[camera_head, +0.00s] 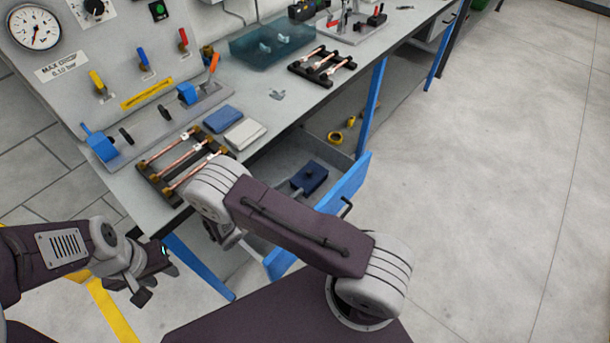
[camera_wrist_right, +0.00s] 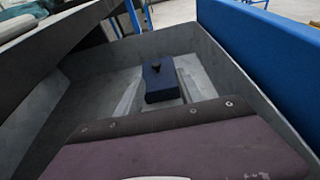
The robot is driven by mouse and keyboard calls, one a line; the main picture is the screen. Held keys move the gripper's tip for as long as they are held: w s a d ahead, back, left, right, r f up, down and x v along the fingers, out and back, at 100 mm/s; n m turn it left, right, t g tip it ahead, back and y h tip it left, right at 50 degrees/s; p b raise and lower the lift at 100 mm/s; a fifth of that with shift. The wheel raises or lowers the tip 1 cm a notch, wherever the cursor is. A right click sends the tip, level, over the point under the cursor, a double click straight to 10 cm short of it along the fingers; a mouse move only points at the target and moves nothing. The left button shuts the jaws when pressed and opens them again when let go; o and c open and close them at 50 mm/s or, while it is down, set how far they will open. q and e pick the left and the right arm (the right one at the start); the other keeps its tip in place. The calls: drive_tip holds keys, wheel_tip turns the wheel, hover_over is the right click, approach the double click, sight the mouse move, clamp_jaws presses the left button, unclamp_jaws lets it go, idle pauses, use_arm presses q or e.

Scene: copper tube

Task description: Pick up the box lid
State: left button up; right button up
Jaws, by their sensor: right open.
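A dark blue box (camera_head: 309,177) with a small black knob on its lid sits inside the open drawer (camera_head: 352,187) under the bench. In the right wrist view the box (camera_wrist_right: 163,86) stands on the grey drawer floor, its lid in place.
The blue drawer front and its grey walls (camera_wrist_right: 50,112) surround the box. Yellow rings (camera_head: 338,137) lie further back. On the bench (camera_head: 275,110) are racks of copper tubes (camera_head: 321,68), a blue pad (camera_head: 222,119) and a teal tray (camera_head: 270,43). Floor at right is clear.

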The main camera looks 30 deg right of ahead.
sight(309, 173)
drive_tip(key=x, duration=0.4)
drive_tip(key=shift+w+f, duration=0.15)
drive_tip(key=shift+w, duration=0.15)
drive_tip(key=shift+d, duration=0.1)
drive_tip(key=x, duration=0.5)
drive_tip(key=shift+w+p, duration=0.25)
drive_tip(key=shift+p, duration=0.15)
drive_tip(key=shift+s, duration=0.1)
drive_tip(key=c, duration=0.3)
clamp_jaws()
